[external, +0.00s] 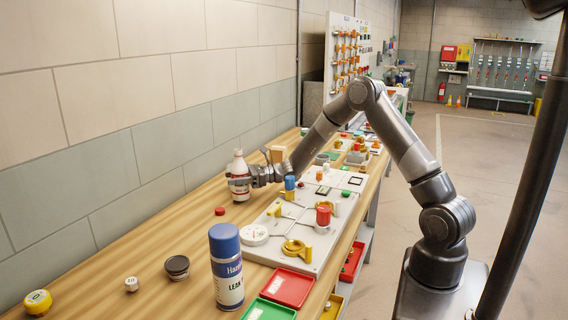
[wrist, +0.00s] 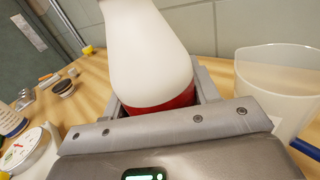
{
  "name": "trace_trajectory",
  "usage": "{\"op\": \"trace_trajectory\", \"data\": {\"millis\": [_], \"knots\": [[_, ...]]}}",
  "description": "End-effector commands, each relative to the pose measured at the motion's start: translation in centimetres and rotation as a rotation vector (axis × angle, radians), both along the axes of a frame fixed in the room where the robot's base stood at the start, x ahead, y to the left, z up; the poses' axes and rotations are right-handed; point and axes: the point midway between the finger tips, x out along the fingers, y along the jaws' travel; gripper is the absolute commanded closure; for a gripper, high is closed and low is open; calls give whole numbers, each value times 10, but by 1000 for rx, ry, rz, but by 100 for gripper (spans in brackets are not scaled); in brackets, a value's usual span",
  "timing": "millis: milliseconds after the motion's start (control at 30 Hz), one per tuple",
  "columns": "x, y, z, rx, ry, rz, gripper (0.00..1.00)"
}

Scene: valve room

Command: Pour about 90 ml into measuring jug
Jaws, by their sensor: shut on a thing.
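A white bottle (external: 239,167) with a red label stands about upright in my gripper (external: 243,180), over the left part of the workbench. I cannot tell whether its base touches the bench. In the wrist view the white bottle (wrist: 150,60) fills the middle, and its red band sits between the fingers of my gripper (wrist: 160,108). The bottle's top is cut off there. A clear measuring jug (wrist: 277,82) stands to the right of the bottle in the wrist view, apart from it. Its contents are not discernible. I cannot make out the jug in the external view.
A red cap (external: 219,211) lies on the bench near the bottle. A blue-capped spray can (external: 226,265), a dark-lidded jar (external: 177,267) and a yellow-topped tub (external: 38,302) stand nearer. A pale fittings board (external: 300,225) lies to the right. The wall (external: 130,120) runs close behind.

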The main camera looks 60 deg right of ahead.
Motion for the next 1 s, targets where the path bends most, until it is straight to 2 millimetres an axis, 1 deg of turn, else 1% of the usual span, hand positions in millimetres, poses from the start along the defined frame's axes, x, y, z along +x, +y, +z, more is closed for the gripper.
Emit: {"op": "trace_trajectory", "data": {"millis": [500,1000], "knots": [[1,-1,3,225,193,1,75],[4,-5,-2,471,407,0,75]]}}
